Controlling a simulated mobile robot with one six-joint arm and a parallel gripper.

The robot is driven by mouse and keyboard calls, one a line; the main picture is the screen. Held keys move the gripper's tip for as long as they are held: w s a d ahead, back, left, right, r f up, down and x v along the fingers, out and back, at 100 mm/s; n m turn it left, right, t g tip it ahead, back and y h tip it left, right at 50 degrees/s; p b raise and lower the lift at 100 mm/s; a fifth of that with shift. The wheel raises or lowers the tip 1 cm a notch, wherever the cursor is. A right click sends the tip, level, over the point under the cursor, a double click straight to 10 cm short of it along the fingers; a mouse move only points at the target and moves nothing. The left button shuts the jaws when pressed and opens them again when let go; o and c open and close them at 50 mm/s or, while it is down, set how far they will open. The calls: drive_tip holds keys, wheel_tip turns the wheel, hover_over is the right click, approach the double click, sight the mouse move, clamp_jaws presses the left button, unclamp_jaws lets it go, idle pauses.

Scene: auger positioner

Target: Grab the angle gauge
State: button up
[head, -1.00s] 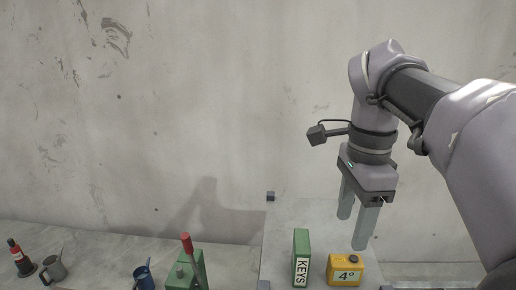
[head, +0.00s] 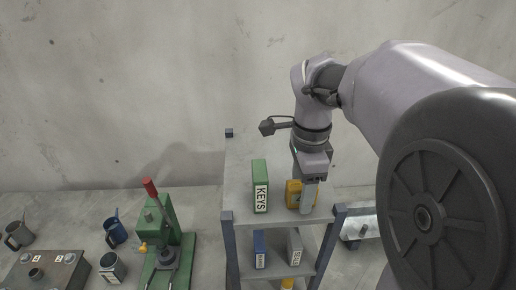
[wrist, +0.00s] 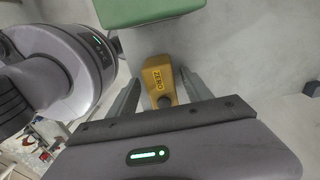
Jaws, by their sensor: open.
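The angle gauge is a small yellow block (head: 292,192) standing on the top shelf of a rack, partly hidden behind my gripper in the head view. In the wrist view the gauge (wrist: 160,82) shows its top with the word ZERO, between my two fingers. My gripper (head: 308,198) is open and points down at the gauge. In the wrist view a finger of my gripper (wrist: 159,80) lies on each side of it, with gaps visible. I cannot tell exactly how low the fingertips reach.
A green KEYS box (head: 260,187) stands just left of the gauge on the rack's top shelf (head: 237,185). A blue box (head: 260,249) and a grey box (head: 294,248) stand on the shelf below. A green press (head: 165,235) with a red-handled lever is further left.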

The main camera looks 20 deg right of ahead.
drive_tip(key=shift+w+d+f, duration=0.1)
drive_tip(key=shift+w+f, duration=0.05)
drive_tip(key=shift+f, duration=0.15)
drive_tip(key=shift+r, duration=0.1)
clamp_jaws()
